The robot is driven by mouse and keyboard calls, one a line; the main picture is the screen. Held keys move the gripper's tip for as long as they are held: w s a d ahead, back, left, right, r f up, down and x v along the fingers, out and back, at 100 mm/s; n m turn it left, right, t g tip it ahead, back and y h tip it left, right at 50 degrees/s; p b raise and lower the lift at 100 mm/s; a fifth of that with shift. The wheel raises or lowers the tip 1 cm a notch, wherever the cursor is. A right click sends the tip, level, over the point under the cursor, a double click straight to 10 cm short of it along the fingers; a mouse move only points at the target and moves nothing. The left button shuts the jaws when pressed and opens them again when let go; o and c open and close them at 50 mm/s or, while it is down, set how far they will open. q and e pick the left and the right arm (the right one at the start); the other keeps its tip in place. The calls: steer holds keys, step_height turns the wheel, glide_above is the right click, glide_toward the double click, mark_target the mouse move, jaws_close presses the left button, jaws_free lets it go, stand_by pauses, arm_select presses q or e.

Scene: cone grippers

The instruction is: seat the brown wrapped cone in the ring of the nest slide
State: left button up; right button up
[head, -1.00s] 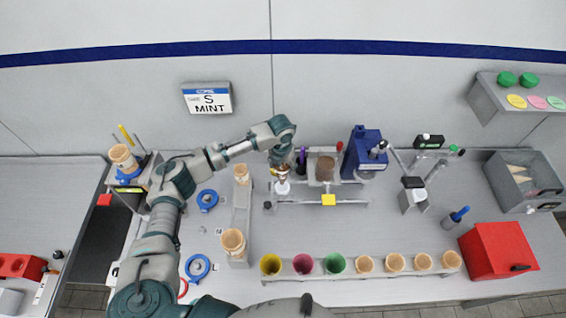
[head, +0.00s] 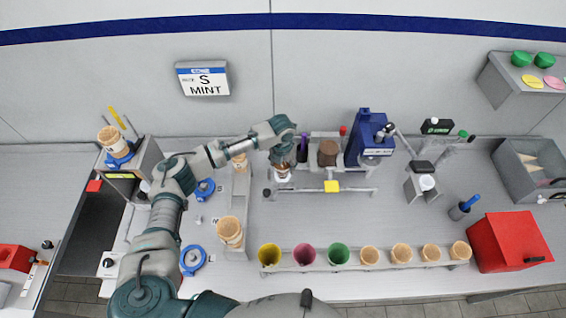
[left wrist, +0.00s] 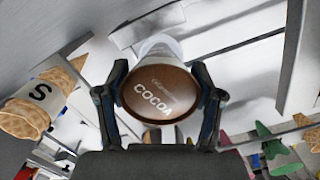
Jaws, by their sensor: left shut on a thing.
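My left gripper (head: 283,162) is shut on the brown wrapped cone (left wrist: 158,92). In the left wrist view its round brown face reads COCOA between my two fingers, and a pale, whitish part shows behind it. In the head view the cone is small and mostly hidden by my gripper, directly over a small white piece (head: 283,178) at the left of a grey rail frame (head: 318,192), which looks like the nest slide. I cannot tell whether the cone touches the ring. My right gripper is not in view.
A brown canister (head: 327,153) and a blue machine (head: 368,140) stand right of my gripper. A front rack (head: 375,266) holds coloured and plain cones. Stacked cones (head: 230,232) stand to the left. A red box (head: 509,242) is at the right.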

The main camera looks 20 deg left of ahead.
arm_select(q)
steer(key=shift+f, duration=0.3)
steer(key=o, duration=0.9)
steer(key=r, duration=1.2)
steer(key=shift+s, duration=0.4)
steer(key=shift+f, duration=0.15)
